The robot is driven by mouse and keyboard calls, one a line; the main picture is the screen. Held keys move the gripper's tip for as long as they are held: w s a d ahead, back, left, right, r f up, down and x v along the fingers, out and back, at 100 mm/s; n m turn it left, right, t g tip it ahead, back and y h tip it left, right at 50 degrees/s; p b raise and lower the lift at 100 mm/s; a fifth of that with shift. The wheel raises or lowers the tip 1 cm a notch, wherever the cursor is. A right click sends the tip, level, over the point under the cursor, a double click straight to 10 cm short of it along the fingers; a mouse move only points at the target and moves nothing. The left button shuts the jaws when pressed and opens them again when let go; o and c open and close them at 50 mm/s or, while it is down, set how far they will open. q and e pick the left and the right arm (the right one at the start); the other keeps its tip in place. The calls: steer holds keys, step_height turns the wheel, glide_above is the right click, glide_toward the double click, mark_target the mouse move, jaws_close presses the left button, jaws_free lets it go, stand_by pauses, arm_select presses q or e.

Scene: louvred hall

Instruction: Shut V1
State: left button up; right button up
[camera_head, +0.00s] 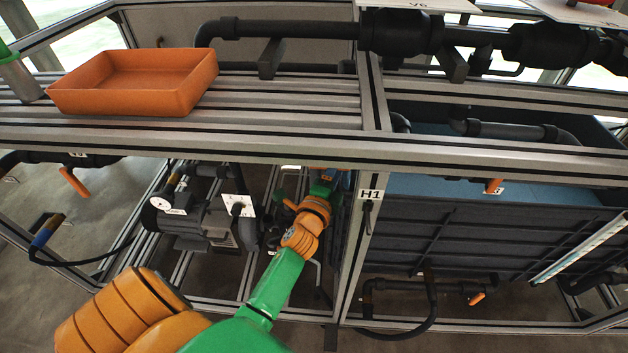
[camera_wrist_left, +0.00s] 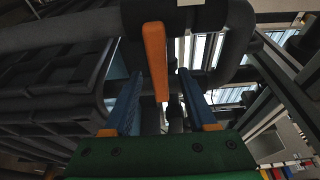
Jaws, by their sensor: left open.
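In the left wrist view, an orange lever handle (camera_wrist_left: 155,60) hangs from a thick dark pipe or valve body (camera_wrist_left: 205,18). My left gripper (camera_wrist_left: 160,78) is open, with its blue fingers on either side of the handle's lower part. A gap shows on both sides, so the fingers do not seem closed on it. A white tag edge above is cut off, and no V1 label is readable. In the head view my left arm reaches under the shelf beam, and the green left wrist (camera_head: 322,188) is partly hidden there. My right gripper is in neither view.
An orange tray (camera_head: 135,82) stands on the slatted shelf. Below are a pump (camera_head: 205,222), an H1 label (camera_head: 370,194) on an upright post, and a dark tank (camera_head: 470,235). Other orange handles show at left (camera_head: 75,182) and right (camera_head: 493,186). Beams surround my arm closely.

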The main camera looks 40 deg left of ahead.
arm_select(q)
steer(key=shift+s, duration=0.1)
steer(key=d+p+v, duration=0.1)
steer(key=v, duration=0.5)
steer(key=shift+s+d, duration=0.15)
steer(key=shift+s, duration=0.1)
